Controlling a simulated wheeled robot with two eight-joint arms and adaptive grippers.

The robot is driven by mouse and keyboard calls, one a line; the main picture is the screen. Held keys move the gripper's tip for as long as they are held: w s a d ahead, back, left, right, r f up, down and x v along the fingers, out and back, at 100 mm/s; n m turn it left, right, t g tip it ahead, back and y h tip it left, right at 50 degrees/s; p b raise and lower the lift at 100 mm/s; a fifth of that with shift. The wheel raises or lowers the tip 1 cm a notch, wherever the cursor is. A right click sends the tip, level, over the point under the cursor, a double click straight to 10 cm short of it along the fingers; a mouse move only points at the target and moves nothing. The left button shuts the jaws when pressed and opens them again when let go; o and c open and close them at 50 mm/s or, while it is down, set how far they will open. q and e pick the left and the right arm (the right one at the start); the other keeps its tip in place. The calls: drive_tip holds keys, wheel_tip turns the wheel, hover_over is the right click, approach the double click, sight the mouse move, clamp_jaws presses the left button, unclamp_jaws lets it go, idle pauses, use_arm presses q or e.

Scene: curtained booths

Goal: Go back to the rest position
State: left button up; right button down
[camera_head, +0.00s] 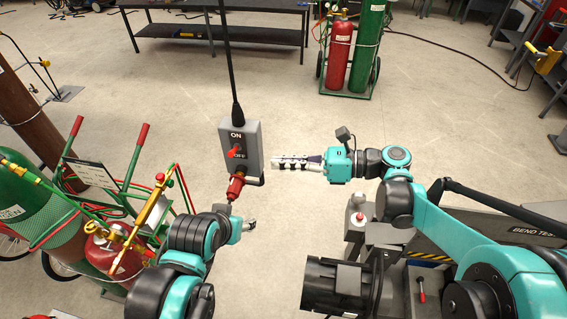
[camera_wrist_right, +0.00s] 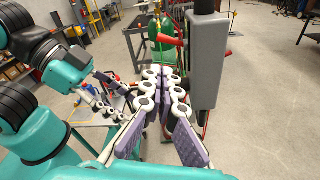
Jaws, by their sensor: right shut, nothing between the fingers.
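A grey switch box (camera_head: 252,133) hangs from a black cable in the head view, marked ON and OFF, with a red lever (camera_head: 234,152) between the two words. My right gripper (camera_head: 276,163) is shut and empty, just right of the box with a small gap in the picture. In the right wrist view its closed fingers (camera_wrist_right: 168,75) point toward the box (camera_wrist_right: 208,65), which hangs to their right. My left gripper (camera_head: 250,225) is below the box; its fingers are small and partly hidden by its arm.
A green cart with gas cylinders (camera_head: 50,215) stands close on the left. A bend-test machine (camera_head: 380,275) with a motor is below my right arm. A second cylinder cart (camera_head: 345,90) and a black bench (camera_head: 215,30) are farther back. The floor between is open.

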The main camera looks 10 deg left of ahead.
drive_tip(key=s+d+f+n+t+h+b, duration=0.1)
drive_tip(key=s+d+f+n+h+b, duration=0.1)
drive_tip(key=d+f+n+h+b, duration=0.3)
drive_tip(key=s+f+t+b, duration=0.1)
drive_tip(key=f+b, duration=0.2)
drive_tip(key=f, duration=0.5)
drive_tip(key=s+d+f+n+t+h+b, duration=0.2)
drive_tip(key=d+f+n+h+b, duration=0.15)
drive_tip(key=f, duration=0.25)
drive_tip(key=s+d+f+n+t+h+b, duration=0.1)
drive_tip(key=s+d+f+n+h+b, duration=0.1)
drive_tip(key=d+f+n+h+b, duration=0.2)
drive_tip(key=s+d+f+n+t+h+b, duration=0.2)
drive_tip(key=s+d+f+n+h+b, duration=0.1)
drive_tip(key=d+f+n+b, duration=0.4)
drive_tip(key=d+f+n+h, duration=0.1)
drive_tip(key=d+f+n, duration=0.1)
drive_tip(key=d+f, duration=0.2)
drive_tip(key=shift+d+f, duration=0.3)
drive_tip(key=shift+d, duration=0.65)
